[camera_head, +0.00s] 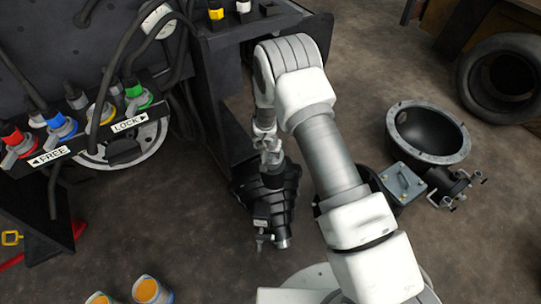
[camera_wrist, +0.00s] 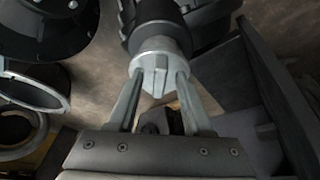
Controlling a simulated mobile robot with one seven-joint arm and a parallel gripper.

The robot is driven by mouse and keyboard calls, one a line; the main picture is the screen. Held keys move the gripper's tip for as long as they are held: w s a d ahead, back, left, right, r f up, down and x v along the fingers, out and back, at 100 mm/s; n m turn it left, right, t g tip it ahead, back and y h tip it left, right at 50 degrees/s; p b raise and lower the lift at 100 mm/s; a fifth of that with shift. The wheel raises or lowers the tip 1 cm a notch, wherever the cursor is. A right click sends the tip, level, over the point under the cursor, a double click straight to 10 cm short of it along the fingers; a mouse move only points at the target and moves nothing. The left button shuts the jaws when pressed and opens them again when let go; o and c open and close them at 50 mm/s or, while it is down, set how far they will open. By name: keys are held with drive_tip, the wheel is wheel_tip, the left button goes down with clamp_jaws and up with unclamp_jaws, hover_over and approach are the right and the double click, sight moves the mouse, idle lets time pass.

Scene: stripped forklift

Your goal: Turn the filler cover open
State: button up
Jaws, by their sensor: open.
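The filler cover shows in the wrist view as a pale metal cap (camera_wrist: 158,62) with a raised rib across its face. It sits on the end of a black ribbed tube (camera_wrist: 148,28). My gripper (camera_wrist: 159,80) is open, with one finger to the left and one to the right of the rib. The fingertips reach the cap's face, but I cannot tell whether they touch it. In the head view my arm bends down over a black ribbed part (camera_head: 275,190), and the cap cannot be made out clearly there.
A dark forklift panel (camera_wrist: 275,85) stands close on the right in the wrist view. In the head view, coloured connectors (camera_head: 60,127) are at the left, and a flanged black bowl (camera_head: 430,133) and a tyre (camera_head: 503,78) lie at the right.

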clamp_jaws()
idle(1.4)
